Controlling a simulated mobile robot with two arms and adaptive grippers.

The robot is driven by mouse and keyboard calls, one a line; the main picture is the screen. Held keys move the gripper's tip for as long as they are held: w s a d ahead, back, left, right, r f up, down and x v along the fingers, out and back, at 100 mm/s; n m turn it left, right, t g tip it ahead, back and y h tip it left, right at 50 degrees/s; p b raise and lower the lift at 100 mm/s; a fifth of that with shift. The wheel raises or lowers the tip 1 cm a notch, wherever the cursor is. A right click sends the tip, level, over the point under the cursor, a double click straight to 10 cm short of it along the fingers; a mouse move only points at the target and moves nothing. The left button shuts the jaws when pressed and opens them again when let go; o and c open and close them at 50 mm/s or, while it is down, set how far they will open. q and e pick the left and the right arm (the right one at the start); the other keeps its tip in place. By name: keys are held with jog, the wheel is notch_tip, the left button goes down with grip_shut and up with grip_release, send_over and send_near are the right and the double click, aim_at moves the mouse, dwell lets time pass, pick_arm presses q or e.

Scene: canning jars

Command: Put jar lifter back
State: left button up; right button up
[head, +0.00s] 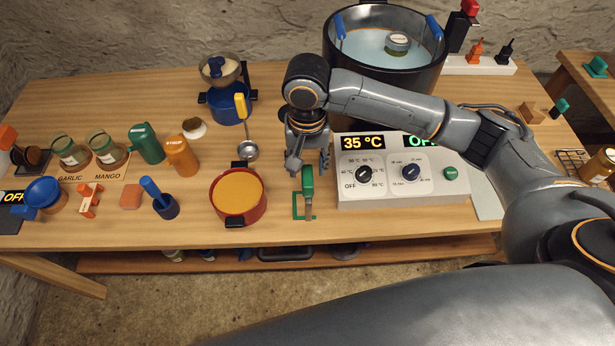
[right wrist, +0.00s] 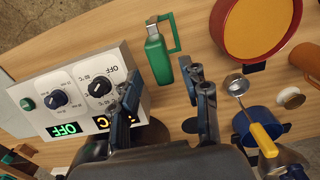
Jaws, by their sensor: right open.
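A green-handled tool with a grey metal end (head: 307,183), which may be the jar lifter, is at a green outline (head: 297,214) on the table, left of the control box. It also shows in the right wrist view (right wrist: 157,62). My right gripper (head: 308,162) is open and empty, just behind the tool's green end and apart from it. In the right wrist view the spread fingers (right wrist: 163,95) point toward the tool with bare table between them. My left gripper is not in view.
The control box (head: 400,195) reads 35 °C and stands close on the right. A red pot (head: 262,207) with orange contents is close on the left. A ladle (head: 249,151) lies behind it. A large black water pot (head: 437,75) holding a jar (head: 398,42) stands behind the arm.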

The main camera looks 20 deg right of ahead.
notch_tip(320, 180, up, 6)
jog(key=shift+f, duration=0.15)
dwell(1.4)
